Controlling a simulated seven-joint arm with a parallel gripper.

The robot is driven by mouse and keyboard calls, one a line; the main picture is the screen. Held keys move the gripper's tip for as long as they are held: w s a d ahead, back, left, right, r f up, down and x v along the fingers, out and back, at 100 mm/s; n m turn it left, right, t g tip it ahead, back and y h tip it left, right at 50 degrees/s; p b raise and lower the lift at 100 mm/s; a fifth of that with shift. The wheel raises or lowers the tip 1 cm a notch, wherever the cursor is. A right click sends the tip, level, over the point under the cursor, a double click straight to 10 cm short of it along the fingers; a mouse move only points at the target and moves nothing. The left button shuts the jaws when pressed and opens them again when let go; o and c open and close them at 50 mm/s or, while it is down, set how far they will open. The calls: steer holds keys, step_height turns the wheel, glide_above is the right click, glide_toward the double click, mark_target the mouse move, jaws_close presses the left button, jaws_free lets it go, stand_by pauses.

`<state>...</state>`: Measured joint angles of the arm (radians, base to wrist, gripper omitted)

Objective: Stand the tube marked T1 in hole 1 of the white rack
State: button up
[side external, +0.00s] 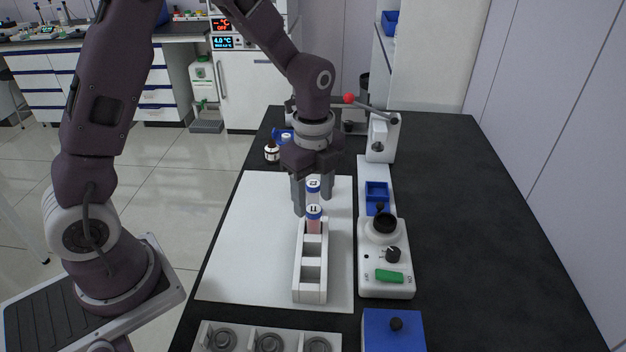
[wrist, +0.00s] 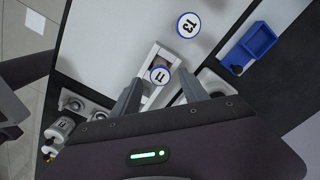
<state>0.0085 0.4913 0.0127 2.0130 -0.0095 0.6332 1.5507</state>
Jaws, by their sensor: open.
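The white rack (side external: 310,296) stands on a white mat. The tube T1 (side external: 314,225), with a blue-rimmed white cap and pinkish body, stands upright at the rack's far end and appears to be in its farthest hole. Its cap (wrist: 159,75) also shows in the wrist view. The nearer openings of the rack look empty, and no hole numbers are readable. My gripper (side external: 313,206) is open, pointing down, with its fingers on either side of T1's cap in the wrist view and no visible contact. It holds nothing.
Another capped tube (wrist: 188,25), apparently marked T3, stands just beyond the rack. A white device with a knob and green switch (side external: 387,262) is close on the right, with a blue tray (side external: 377,190) behind it. A holder with round sockets (side external: 268,341) is at the front.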

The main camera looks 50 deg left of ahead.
step_height(320, 180, up, 8)
steer(key=s+r+n+t, duration=0.2)
steer(key=s+r+n, duration=0.2)
steer(key=s+n, duration=0.4)
steer(key=s+r+n+t, duration=0.3)
steer(key=s+r+n, duration=0.2)
steer(key=s+n, duration=0.4)
steer(key=s, duration=0.3)
steer(key=shift+s+n+t, duration=0.2)
steer(key=shift+n+t, duration=0.1)
